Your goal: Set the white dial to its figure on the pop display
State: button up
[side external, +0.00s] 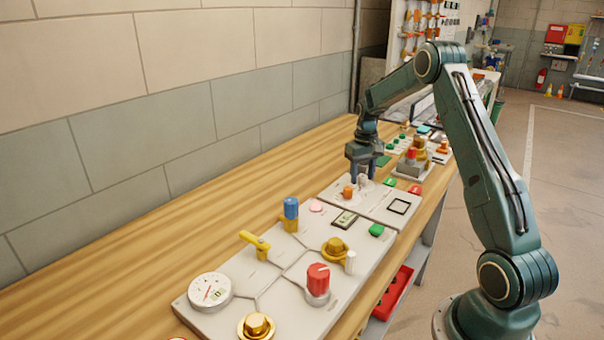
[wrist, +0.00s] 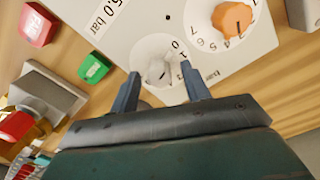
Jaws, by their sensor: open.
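The white dial (wrist: 160,72) lies between the fingertips of my gripper (wrist: 160,70) in the wrist view. The figures 0 and 1 show beside it; the fingers cover part of its scale and I cannot read its setting. My gripper is open, one finger on each side of the knob, with no clear contact. In the side view my gripper (side external: 360,178) points down over the panel, and the dial is small and partly hidden there. A display (wrist: 103,14) reading "5.0 bar" is partly in the wrist view; whether it is the pop display is not clear.
An orange dial (wrist: 233,18) sits close to the white one. A green button (wrist: 94,69) and a red button (wrist: 38,25) lie to the left. In the side view, a nearer panel carries a gauge (side external: 210,290), a red knob (side external: 318,280) and a blue-topped valve (side external: 291,208).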

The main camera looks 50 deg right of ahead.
aim_at(362, 176)
notch_tip(362, 176, up, 13)
jog(key=shift+a+r, duration=0.15)
dwell(0.4)
jog(key=s+a+r+n+t, duration=0.1)
jog(key=s+a+r, duration=0.25)
jog(key=a, duration=0.35)
jog(key=s+a+r+n+t, duration=0.1)
jog(key=s+a+r, duration=0.1)
jog(key=a+r, duration=0.35)
jog(key=s+a+r+n+t, duration=0.1)
jog(key=s+a+r, duration=0.1)
jog(key=a, duration=0.7)
jog(key=s+a+f+n+t, duration=0.2)
jog(key=s+a+f, duration=0.2)
jog(key=s+a, duration=0.8)
jog(key=shift+s+n+t, duration=0.4)
jog(key=shift+s, duration=1.75)
